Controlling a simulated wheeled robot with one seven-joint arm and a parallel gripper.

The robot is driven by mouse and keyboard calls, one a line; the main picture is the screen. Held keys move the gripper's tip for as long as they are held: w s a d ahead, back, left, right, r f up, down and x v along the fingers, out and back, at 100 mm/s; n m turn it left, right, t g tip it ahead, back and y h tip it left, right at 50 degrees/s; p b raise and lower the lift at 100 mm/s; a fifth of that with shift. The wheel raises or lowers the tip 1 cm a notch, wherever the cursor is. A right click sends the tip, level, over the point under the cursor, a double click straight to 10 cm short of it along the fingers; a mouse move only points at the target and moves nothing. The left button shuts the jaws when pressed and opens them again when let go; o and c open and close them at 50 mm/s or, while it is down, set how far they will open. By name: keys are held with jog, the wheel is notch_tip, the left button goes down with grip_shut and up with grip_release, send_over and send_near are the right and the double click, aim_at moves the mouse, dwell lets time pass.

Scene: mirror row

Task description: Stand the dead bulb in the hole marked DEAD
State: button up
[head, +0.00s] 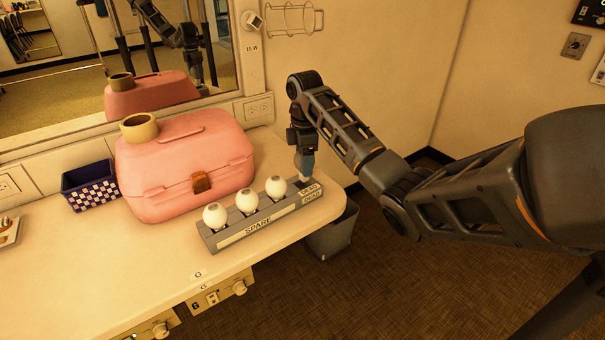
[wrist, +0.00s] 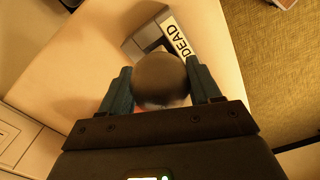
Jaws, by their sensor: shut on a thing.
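In the wrist view my gripper (wrist: 160,95) is shut on a dark, greyish round bulb (wrist: 160,78), the dead bulb, between its two blue fingers. In the head view my gripper (head: 304,166) points down over the right end of the grey bulb rack (head: 208,236). The DEAD label (head: 312,194) is at that end and also shows just beyond the bulb in the wrist view (wrist: 177,42). The bulb and my gripper hide the DEAD hole, so I cannot tell whether the bulb's base is in it. Three white bulbs (head: 247,203) stand in the part marked SPARE.
A pink case (head: 180,165) with a tape roll (head: 139,127) on top stands behind the rack. A checkered basket (head: 88,186) is to its left. The rack is near the counter's (head: 150,265) right edge, with a bin (head: 335,235) below. A mirror (head: 70,60) backs the counter.

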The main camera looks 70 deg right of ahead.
jog(key=shift+w+a+f, duration=0.2)
jog(key=shift+w+f, duration=0.05)
jog(key=shift+f, duration=2)
jog(key=shift+f, duration=0.25)
jog(key=o, duration=0.9)
jog(key=shift+r, duration=0.1)
notch_tip(320, 180, up, 11)
jog(key=shift+r+p, duration=0.1)
jog(key=shift+p, duration=0.8)
jog(key=shift+r+p, duration=0.45)
jog(key=shift+r, duration=0.2)
